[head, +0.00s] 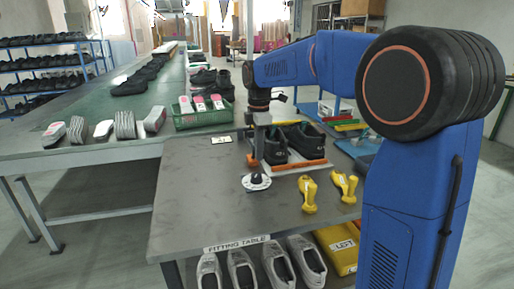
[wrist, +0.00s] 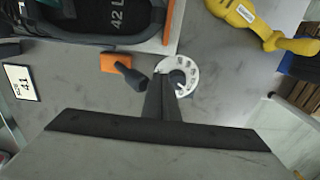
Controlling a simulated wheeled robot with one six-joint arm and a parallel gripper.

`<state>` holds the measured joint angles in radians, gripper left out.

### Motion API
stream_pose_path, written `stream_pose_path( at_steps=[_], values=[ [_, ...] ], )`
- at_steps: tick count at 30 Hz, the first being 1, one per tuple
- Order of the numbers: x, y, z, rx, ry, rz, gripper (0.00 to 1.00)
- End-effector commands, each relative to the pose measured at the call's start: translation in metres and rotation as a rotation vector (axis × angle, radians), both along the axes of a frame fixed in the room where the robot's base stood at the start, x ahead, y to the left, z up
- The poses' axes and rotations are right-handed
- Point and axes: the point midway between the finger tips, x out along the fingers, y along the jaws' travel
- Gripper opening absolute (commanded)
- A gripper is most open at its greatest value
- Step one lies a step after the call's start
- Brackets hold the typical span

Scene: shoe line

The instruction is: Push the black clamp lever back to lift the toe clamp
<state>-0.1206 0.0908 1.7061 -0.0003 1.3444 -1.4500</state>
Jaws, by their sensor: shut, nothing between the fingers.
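My gripper (wrist: 160,82) is shut and empty, pointing down, with its fingertips in the picture between a white dial and a dark lever. In the head view my gripper (head: 260,150) hangs in front of the shoes over the fitting table. The dark lever (wrist: 132,76) angles out from an orange block (wrist: 113,62), left of my fingers; this looks like the clamp lever. I cannot tell whether my fingers touch it. The orange block also shows in the head view (head: 254,162). The toe clamp itself is not clearly made out. Black shoes (head: 304,138) stand on an orange-edged board (head: 298,168).
The white dial with a dark knob (head: 257,183) lies on the fitting table (head: 200,195). Yellow tools (head: 309,194) lie to the right. A card marked 41 (wrist: 20,82) lies to the left. A green crate (head: 203,119) stands behind. The table's front left is clear.

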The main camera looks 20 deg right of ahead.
Motion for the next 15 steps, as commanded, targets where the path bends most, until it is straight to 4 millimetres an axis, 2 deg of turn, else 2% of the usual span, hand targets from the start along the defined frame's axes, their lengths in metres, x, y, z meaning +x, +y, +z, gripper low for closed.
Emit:
stream_pose_path(
  at_steps=[8, 15],
  values=[
    [-0.006, 0.000, 0.002, 0.000, 0.000, 0.000, 0.00],
    [-0.006, 0.000, 0.017, 0.000, -0.001, 0.000, 0.00]
  ],
)
